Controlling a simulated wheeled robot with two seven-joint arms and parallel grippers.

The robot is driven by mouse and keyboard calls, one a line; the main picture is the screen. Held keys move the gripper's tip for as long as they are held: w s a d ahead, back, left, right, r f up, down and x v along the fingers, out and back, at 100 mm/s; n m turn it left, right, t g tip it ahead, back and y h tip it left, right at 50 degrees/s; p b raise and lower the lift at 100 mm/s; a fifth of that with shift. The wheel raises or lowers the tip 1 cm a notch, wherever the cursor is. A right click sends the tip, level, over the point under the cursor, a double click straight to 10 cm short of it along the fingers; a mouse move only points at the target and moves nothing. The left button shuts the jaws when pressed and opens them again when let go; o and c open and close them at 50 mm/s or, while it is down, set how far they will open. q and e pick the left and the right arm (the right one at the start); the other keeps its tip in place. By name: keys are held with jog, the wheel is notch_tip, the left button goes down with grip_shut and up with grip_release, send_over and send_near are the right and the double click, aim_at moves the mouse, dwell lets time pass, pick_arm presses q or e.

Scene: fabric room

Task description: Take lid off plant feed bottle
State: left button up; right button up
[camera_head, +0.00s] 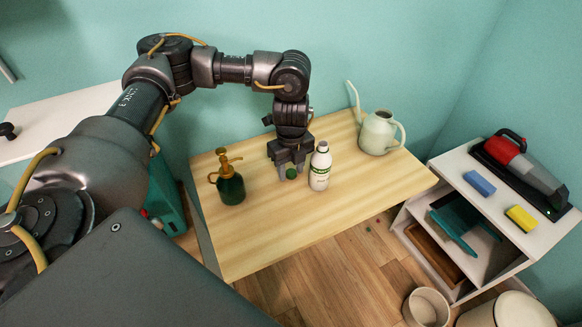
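The plant feed bottle (320,170) is white with a printed label and stands upright on the wooden table. Its top shows white, with no green lid on it. My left gripper (291,170) points down just left of the bottle, apart from it. A small dark green lid (291,173) sits between its fingertips, low over the table; whether it touches the tabletop is unclear. My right gripper is not in view.
A green spray bottle (230,184) with a brass-coloured head stands left on the table (270,245). A pale watering can (377,133) stands at the back right. The table front is clear. A white shelf (460,175) at right holds sponges and a red handheld tool (525,170).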

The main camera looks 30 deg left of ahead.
aim_at(291, 172)
pick_arm(q)
jog(key=shift+o, duration=0.5)
jog(key=shift+r, duration=0.55)
notch_tip(291, 172, up, 11)
jog(key=shift+r, duration=0.15)
